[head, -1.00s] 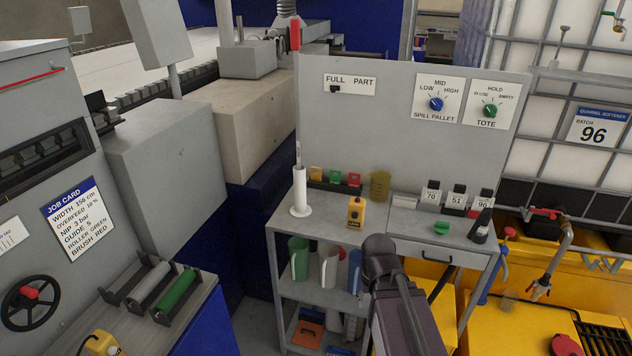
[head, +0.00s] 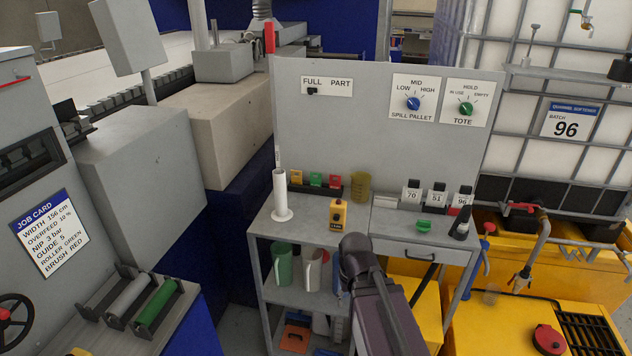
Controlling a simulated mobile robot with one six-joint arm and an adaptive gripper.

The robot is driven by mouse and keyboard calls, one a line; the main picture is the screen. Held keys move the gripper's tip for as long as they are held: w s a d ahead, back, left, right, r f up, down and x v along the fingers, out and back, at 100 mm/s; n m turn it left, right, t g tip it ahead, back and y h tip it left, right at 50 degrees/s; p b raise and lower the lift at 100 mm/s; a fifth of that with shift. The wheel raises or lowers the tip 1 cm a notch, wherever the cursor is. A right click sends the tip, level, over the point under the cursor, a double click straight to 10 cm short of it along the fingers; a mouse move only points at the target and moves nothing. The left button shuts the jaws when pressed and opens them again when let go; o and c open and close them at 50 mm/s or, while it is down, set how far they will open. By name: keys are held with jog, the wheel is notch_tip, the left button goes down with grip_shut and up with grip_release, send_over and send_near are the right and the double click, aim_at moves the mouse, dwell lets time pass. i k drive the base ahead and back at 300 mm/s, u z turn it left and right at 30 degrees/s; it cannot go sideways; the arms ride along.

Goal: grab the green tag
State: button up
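A small green tag (head: 316,179) stands in a dark rack (head: 325,189) at the back of the grey bench, between a yellow-orange tag (head: 297,177) and a red tag (head: 335,181). My arm reaches up from the bottom of the head view, its dark rounded joint in front of the bench's front edge. My gripper cannot be made out, so whether it is open or shut does not show. Another green item (head: 423,226), flat and small, lies on the bench to the right.
A white upright tube (head: 280,193) stands left of the rack. A yellow box-shaped device (head: 339,215) stands in front of it and an amber beaker (head: 361,186) to its right. Numbered bottles or blocks (head: 437,197) line the back right. A panel (head: 370,140) rises behind.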

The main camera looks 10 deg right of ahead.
aim_at(316, 182)
jog(key=i, duration=0.95)
jog(key=u, duration=0.05)
